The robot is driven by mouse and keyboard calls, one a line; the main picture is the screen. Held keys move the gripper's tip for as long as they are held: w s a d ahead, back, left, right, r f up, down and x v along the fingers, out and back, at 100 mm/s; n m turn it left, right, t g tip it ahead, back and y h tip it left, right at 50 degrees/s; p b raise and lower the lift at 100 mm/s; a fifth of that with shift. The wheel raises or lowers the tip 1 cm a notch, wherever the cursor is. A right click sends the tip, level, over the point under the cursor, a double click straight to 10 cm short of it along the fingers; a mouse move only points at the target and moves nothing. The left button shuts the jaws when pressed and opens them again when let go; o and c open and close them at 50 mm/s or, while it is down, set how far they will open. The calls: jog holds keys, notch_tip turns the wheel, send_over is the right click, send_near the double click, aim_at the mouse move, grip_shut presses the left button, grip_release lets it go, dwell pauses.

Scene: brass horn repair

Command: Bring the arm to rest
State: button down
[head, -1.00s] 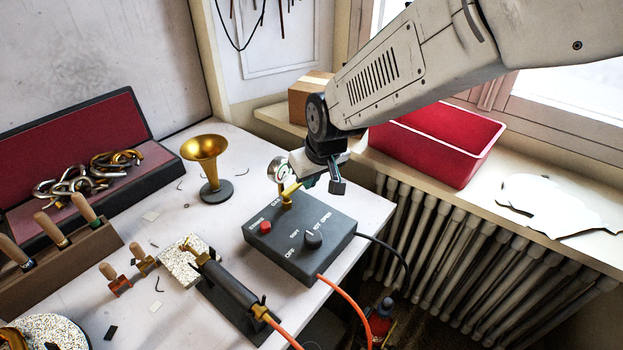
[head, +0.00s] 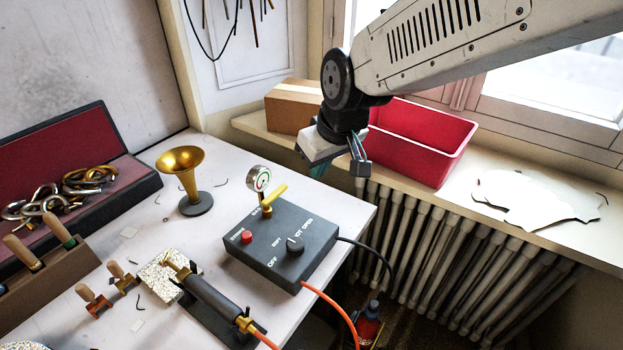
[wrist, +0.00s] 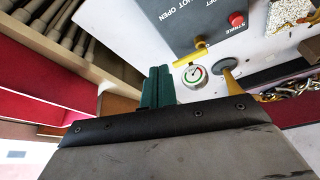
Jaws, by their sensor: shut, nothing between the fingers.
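My gripper (head: 338,170) hangs in the air in the head view, to the right of and above the dark control box (head: 282,240), near the sill edge. It is apart from the box. Its green-sided fingers (wrist: 157,88) show closed together in the wrist view, with nothing between them. The box carries a round gauge (head: 259,179), a yellow lever (head: 273,195), a red button (head: 246,236) and a black knob (head: 295,244). The gauge also shows in the wrist view (wrist: 195,75).
A brass horn bell (head: 185,175) stands on the white bench. A torch (head: 212,303) with an orange hose lies in front. A red bin (head: 421,145) and a cardboard box (head: 292,105) sit on the window sill, above a radiator (head: 430,240). The open case (head: 85,150) holds brass crooks.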

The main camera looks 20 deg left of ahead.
jog(key=shift+d+r, duration=0.1)
jog(key=shift+r, duration=0.3)
jog(key=s+d+r+m+h, duration=0.1)
jog(key=s+d+m, duration=0.2)
jog(key=d, duration=1.1)
jog(key=s+d+r+m+h, duration=0.1)
jog(key=s+d+m, duration=0.3)
jog(key=s+d, duration=0.5)
jog(key=s+d+r+m+g+h, duration=0.1)
jog(key=s+d+r+m, duration=0.2)
jog(key=d, duration=1.7)
jog(key=s+m, duration=0.1)
jog(key=s, duration=0.3)
jog(key=shift+d+h, duration=0.4)
